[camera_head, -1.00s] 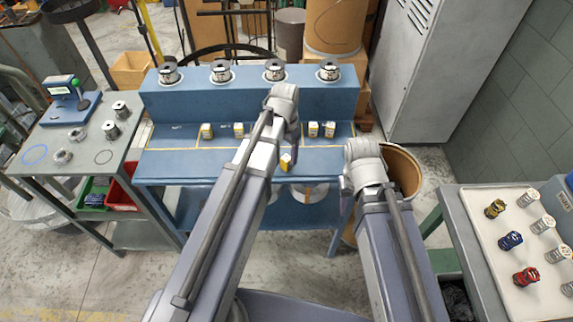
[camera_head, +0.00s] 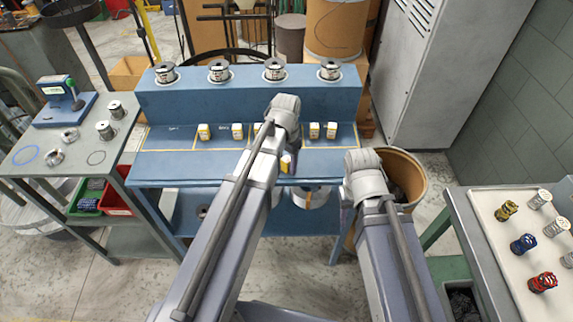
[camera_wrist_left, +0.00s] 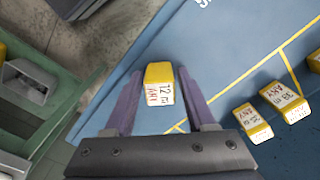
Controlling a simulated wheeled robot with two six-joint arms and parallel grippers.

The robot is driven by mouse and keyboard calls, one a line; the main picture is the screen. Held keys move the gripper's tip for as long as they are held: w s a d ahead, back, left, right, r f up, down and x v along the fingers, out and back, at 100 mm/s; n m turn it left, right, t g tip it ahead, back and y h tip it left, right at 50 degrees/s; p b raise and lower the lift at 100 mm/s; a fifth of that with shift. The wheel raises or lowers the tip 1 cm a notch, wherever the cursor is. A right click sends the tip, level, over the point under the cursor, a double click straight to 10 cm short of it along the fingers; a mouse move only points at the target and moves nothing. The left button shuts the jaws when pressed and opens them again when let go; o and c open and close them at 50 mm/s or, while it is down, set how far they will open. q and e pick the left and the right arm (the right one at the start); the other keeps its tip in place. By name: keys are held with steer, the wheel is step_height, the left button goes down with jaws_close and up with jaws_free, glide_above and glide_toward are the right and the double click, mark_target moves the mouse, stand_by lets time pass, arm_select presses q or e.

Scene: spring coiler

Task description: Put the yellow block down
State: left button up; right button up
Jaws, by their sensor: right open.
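A yellow block (camera_head: 287,163) with a white written label is at my left gripper (camera_wrist_left: 159,74), over the front part of the blue bench (camera_head: 160,170). In the left wrist view, the block (camera_wrist_left: 160,84) sits between the two purple fingertips, which are close against its sides. The left gripper is shut on it. A bench edge passes behind the block; any gap beneath it cannot be judged. My right gripper (camera_head: 346,212) is open, low at the bench's right end, its fingers mostly hidden by its wrist.
Several similar yellow blocks (camera_head: 237,131) stand in a row on the bench, behind a yellow line. Wire spools (camera_head: 219,71) stand on its raised back. A grey side table (camera_head: 75,140) is left; a tray with coloured springs (camera_head: 522,243) is right. A brown drum (camera_head: 405,170) stands near my right arm.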

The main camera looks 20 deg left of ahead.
mark_target(287, 159)
arm_select(q)
jaws_close()
steer(key=shift+r, duration=0.1)
stand_by(0.4)
step_height(287, 159, up, 10)
steer(key=p, duration=1)
steer(key=shift+d, duration=0.1)
